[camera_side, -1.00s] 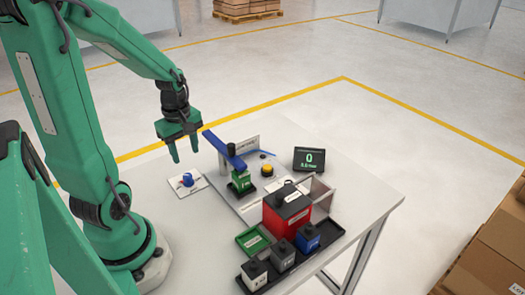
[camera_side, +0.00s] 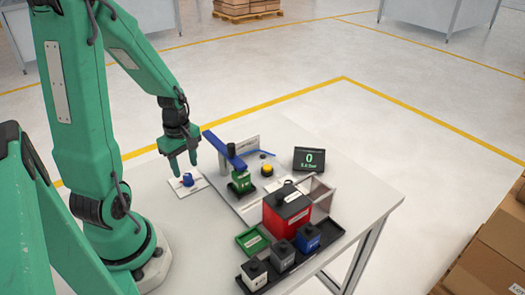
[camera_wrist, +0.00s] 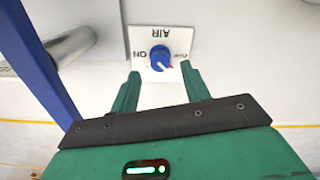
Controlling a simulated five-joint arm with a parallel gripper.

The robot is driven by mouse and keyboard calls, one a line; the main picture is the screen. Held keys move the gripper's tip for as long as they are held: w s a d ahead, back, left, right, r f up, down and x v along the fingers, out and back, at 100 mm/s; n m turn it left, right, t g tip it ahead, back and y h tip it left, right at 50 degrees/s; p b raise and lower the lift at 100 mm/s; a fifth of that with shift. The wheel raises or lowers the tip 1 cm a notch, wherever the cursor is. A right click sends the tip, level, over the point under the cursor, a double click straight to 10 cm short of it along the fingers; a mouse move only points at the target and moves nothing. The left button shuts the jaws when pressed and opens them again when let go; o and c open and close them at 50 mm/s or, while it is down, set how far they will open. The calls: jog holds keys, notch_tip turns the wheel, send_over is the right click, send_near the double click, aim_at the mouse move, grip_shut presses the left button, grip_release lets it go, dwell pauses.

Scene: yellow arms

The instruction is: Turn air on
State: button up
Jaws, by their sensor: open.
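The blue air knob (camera_side: 187,180) stands on a white plate (camera_side: 201,183) at the left of the table. In the wrist view the knob (camera_wrist: 160,54) sits at the centre of the plate (camera_wrist: 140,35), which reads AIR upside down, with ON at the left and OFF at the right. My gripper (camera_side: 183,168) is open, pointing down just above the knob. In the wrist view its fingertips (camera_wrist: 160,70) lie to either side of the knob's near part, with gaps visible.
Farther right are a yellow button (camera_side: 267,170), a display (camera_side: 309,159) reading 0, a red box (camera_side: 284,214) and a black tray (camera_side: 262,280) with several small blocks.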

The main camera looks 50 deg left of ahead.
aim_at(187, 175)
jog(key=shift+f, duration=1.8)
jog(key=c, duration=1)
